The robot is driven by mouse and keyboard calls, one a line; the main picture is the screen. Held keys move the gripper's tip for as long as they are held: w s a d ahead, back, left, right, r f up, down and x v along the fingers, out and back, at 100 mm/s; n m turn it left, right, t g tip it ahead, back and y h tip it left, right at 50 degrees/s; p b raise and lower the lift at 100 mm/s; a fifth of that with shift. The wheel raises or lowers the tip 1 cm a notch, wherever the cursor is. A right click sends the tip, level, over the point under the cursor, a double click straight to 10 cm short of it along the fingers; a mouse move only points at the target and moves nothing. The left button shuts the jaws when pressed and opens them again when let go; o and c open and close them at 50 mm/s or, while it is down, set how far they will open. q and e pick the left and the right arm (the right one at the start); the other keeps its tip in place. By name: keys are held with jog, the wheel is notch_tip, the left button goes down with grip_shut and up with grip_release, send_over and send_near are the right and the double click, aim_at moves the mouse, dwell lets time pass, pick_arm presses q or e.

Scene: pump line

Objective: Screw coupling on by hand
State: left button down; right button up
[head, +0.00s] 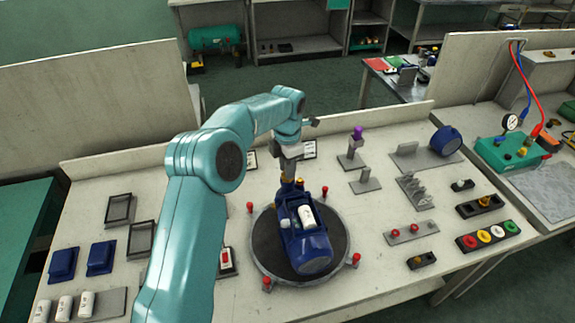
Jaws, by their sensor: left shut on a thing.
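A blue pump (312,250) with a white cylinder (306,217) on top lies on a dark round turntable (341,228) with red-knobbed posts around its rim. My left gripper (289,172) points down at the far end of the pump. It is shut on a small part, probably the coupling, which is mostly hidden by the fingers. A little brass colour shows just below the fingertips. I cannot tell whether the part touches the pump's end. My right gripper is not in view.
On the left stand empty dark trays (141,239), blue covers (63,262) and white cylinders (65,307). On the right are a purple-topped stand (352,150), a blue disc on a holder (446,140), a grey rack (415,192) and a row of coloured buttons (488,236).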

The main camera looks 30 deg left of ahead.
pick_arm(q)
jog(key=shift+m, duration=1)
jog(key=shift+r+m, duration=0.1)
jog(key=shift+m, duration=0.3)
jog(key=m, duration=0.2)
jog(key=shift+a+m+p, duration=0.1)
jog(key=shift+m+p, duration=0.2)
jog(key=shift+p, duration=0.1)
jog(key=shift+m, duration=0.7)
jog(key=shift+m+p, duration=0.3)
jog(key=shift+m, duration=0.7)
